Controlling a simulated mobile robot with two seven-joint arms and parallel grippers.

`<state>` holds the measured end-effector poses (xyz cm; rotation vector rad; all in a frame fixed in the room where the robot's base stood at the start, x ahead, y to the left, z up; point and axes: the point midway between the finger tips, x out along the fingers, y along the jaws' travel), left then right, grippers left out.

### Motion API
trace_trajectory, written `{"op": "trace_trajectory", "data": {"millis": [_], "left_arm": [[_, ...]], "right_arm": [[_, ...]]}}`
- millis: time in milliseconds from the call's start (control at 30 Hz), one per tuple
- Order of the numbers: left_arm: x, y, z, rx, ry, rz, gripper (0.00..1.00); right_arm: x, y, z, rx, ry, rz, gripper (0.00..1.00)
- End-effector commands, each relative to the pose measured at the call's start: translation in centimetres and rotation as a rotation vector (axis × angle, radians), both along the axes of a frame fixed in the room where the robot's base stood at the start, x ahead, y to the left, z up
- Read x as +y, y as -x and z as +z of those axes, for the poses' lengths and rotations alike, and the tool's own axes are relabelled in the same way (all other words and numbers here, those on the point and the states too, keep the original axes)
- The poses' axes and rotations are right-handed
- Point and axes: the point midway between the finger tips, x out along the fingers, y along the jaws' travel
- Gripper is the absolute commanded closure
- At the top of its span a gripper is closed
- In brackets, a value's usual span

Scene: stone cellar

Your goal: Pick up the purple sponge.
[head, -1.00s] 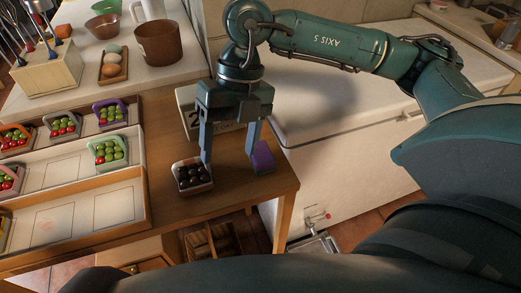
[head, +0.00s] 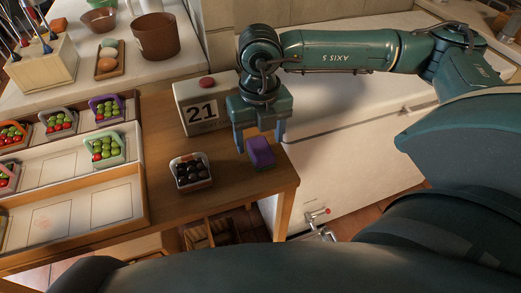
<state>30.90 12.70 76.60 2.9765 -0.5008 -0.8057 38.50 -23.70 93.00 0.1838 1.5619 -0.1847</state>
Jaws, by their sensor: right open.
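The purple sponge (head: 261,153) rests on the wooden table near its right front corner. My right gripper (head: 260,142) is open and pointing down, just behind and over the far end of the sponge. One finger shows to the left of the sponge and the other to its right. I cannot tell whether either finger touches it. My left gripper is not in view.
A small basket of dark balls (head: 190,173) stands left of the sponge. A wooden tray (head: 146,200) with several fruit baskets is at left. The table's right edge is close to the sponge.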

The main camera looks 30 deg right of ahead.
Motion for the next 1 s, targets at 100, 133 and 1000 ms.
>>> {"op": "trace_trajectory", "data": {"millis": [100, 133, 1000], "left_arm": [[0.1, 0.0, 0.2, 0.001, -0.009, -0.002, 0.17], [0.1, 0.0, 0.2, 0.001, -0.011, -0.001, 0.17], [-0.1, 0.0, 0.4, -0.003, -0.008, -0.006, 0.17]], "right_arm": [[-0.1, 0.2, -1.8, 0.004, 0.001, 0.000, 0.34], [-0.1, 0.2, -2.3, 0.004, 0.001, -0.001, 0.34], [-0.1, 0.2, -3.6, 0.001, 0.000, 0.000, 0.74]]}}
